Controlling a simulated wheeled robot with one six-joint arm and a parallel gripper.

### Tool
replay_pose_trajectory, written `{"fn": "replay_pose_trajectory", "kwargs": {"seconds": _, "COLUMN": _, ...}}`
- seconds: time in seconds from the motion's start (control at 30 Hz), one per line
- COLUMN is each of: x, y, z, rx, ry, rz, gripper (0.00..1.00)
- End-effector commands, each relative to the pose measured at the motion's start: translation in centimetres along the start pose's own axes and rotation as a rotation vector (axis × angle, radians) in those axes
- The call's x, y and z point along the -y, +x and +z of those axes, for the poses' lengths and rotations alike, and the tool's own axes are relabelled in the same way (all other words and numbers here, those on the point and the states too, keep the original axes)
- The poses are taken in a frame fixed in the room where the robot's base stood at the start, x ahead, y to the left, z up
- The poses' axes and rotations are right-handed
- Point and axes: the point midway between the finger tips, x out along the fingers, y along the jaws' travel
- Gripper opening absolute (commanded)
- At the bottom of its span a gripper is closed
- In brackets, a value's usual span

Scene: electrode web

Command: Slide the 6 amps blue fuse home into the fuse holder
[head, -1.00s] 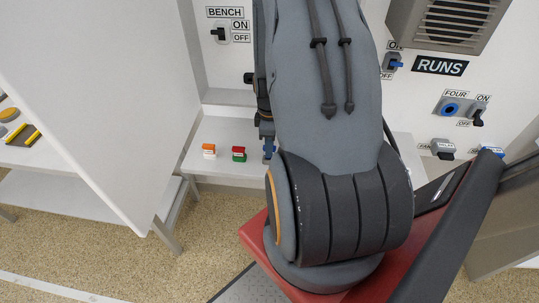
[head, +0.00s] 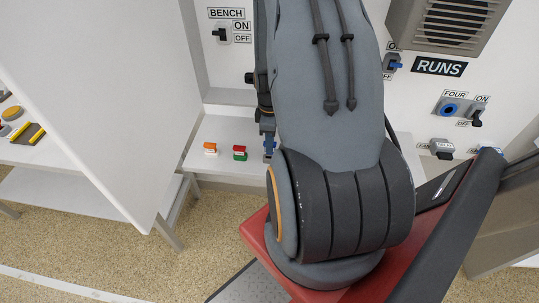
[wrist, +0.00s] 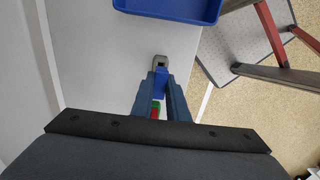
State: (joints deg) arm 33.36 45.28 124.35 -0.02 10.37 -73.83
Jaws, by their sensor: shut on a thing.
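In the wrist view my gripper (wrist: 160,88) points away from the camera over the white bench top, its two blue fingers closed on a blue block, the blue fuse (wrist: 161,84).
An orange-and-white block (head: 210,149) and a green block with red and white (head: 239,153) stand on the bench left of my gripper. A blue tray (wrist: 168,8) lies ahead in the wrist view. A white panel (head: 90,90) stands at left. Switches line the wall.

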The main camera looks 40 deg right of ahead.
Motion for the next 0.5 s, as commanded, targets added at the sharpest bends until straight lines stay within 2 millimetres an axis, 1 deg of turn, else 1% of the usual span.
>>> {"fn": "replay_pose_trajectory", "kwargs": {"seconds": 0.5, "x": -0.01, "y": 0.99, "z": 0.00, "rx": 0.000, "ry": 0.000, "rz": 0.000, "gripper": 0.00}}
